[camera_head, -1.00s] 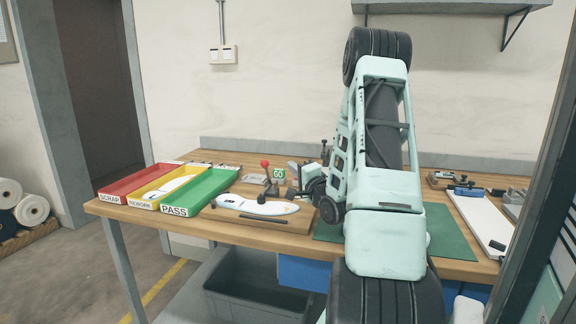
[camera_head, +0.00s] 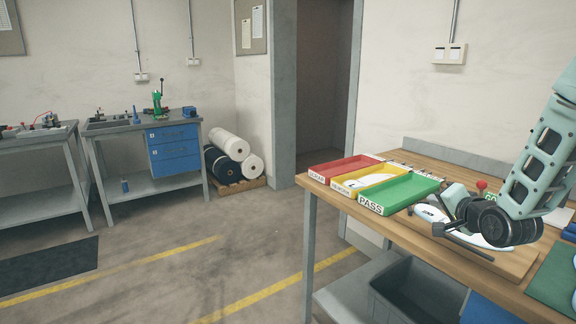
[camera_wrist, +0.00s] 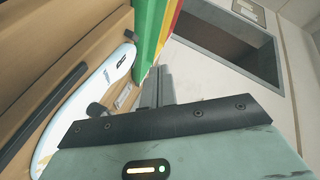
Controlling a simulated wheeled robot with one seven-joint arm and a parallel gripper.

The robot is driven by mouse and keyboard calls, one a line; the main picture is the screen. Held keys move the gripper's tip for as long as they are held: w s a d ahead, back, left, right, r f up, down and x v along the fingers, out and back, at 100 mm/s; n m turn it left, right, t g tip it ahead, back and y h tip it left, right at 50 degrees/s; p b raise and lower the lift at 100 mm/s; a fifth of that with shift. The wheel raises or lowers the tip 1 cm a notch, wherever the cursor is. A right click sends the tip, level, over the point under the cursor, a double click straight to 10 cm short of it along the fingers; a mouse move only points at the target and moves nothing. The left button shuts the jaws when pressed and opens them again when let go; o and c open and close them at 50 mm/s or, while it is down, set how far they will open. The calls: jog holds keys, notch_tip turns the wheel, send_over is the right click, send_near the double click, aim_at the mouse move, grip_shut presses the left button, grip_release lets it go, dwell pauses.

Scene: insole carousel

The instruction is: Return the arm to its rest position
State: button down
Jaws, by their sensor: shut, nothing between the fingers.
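My arm comes in from the right side of the head view, and its wrist hangs over the front of the workbench (camera_head: 410,222). In the wrist view my gripper (camera_wrist: 160,74) is shut and empty, its grey fingers together. In the head view the fingertips are hard to make out. A white insole (camera_wrist: 72,121) lies on a wooden board to the left of my fingers in the wrist view. In the head view the wrist partly covers that insole (camera_head: 430,213).
Red SCRAP (camera_head: 328,171), yellow REWORK (camera_head: 352,188) and green PASS (camera_head: 398,193) trays stand on the bench's left end. A white insole lies in the yellow tray. A grey bin (camera_head: 412,290) sits below. Open floor lies left, before another workbench (camera_head: 140,127).

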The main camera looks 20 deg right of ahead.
jog(key=s+a+n+g+y+p, duration=0.15)
jog(key=a+n+g, duration=0.3)
jog(key=a, duration=0.95)
jog(key=s+a+n+g+y+p, duration=0.1)
jog(key=s+a+n+g+y, duration=0.35)
jog(key=a, duration=0.85)
jog(key=s+a+r+n+g+h+p, duration=0.1)
jog(key=s+a+n+g, duration=0.1)
jog(key=s+a+n, duration=0.2)
jog(key=s+a+r+n+g, duration=0.1)
jog(key=s+a+n, duration=0.3)
jog(key=s, duration=0.6)
jog(key=s+a+r+n+g+h+p, duration=0.1)
jog(key=s+a+r+n+g, duration=0.1)
jog(key=s+a+n, duration=0.2)
jog(key=s, duration=0.3)
jog(key=shift+a+g+h+p, duration=0.3)
jog(key=shift+a, duration=0.05)
jog(key=shift+s+r, duration=0.1)
